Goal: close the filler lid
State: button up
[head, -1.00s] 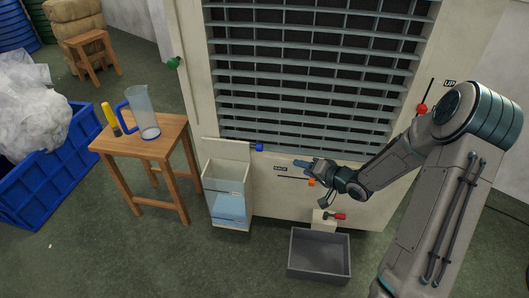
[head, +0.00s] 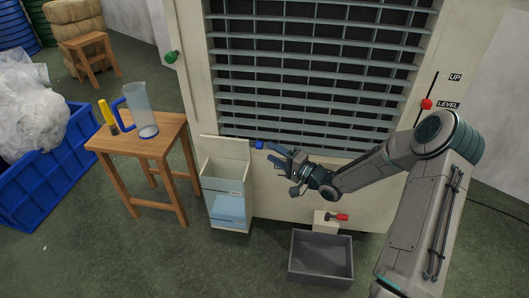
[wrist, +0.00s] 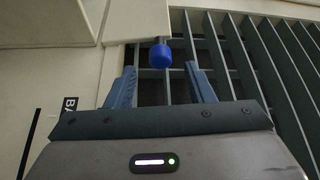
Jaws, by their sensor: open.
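The filler (head: 226,201) is a cream box with a see-through front and pale blue liquid, at the machine's lower left in the head view. Its lid (head: 226,149) stands raised, upright at the back of the open top. A blue knob (head: 260,145) sits at the lid's right side. My gripper (head: 274,154) is open and empty, just right of the knob. In the wrist view the blue knob (wrist: 161,55) lies ahead, in line with the gap between the blue fingers; I see no contact.
A grey bin (head: 321,258) and a red-handled valve (head: 338,217) are below my arm. A wooden stool (head: 145,140) with a jug (head: 143,112) stands left of the filler. The slatted machine front (head: 310,75) rises behind my gripper.

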jog(key=shift+b+x, duration=0.4)
jog(key=shift+x, duration=1.65)
grip_shut()
